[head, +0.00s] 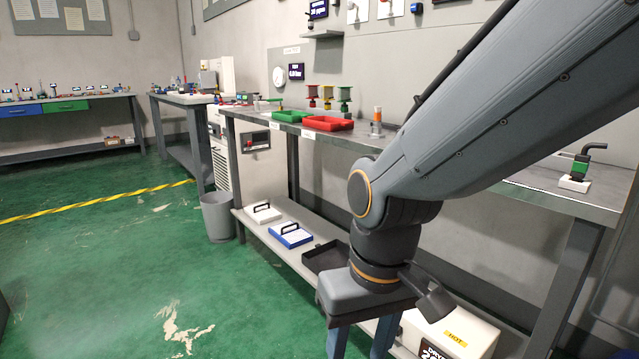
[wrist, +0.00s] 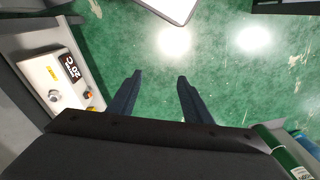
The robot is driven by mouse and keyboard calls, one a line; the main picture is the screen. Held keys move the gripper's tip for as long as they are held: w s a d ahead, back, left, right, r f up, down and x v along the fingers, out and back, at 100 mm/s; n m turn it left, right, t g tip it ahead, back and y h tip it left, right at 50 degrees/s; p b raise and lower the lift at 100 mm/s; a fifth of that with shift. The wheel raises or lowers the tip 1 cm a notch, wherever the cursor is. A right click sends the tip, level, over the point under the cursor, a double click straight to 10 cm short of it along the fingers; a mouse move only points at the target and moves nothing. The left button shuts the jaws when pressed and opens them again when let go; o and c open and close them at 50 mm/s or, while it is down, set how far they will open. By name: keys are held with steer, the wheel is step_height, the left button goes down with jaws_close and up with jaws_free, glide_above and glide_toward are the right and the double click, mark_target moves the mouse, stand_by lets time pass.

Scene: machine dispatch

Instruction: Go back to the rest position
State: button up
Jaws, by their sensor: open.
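My gripper (wrist: 159,92) shows in the wrist view with its two dark blue fingers spread apart. Nothing is between them, only the green floor below. In the head view my arm comes down from the upper right, and my gripper (head: 362,343) points downward in front of the workbench. Its fingertips are cut off by the bottom edge there. The gripper is apart from the things on the bench and on the lower shelf.
The workbench (head: 455,150) carries a green tray (head: 291,116), a red tray (head: 328,124) and a green-black device (head: 582,167). A white HOT box (head: 450,335) sits on the lower shelf, close behind my gripper. A grey bin (head: 217,217) stands left. The green floor at left is clear.

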steer(key=s+d+r+m+h+p, duration=0.1)
steer(key=d+r+m+p, duration=0.3)
steer(key=d+r+p, duration=1)
steer(key=s+r+p, duration=0.1)
steer(key=r+p, duration=0.1)
steer(key=p, duration=0.7)
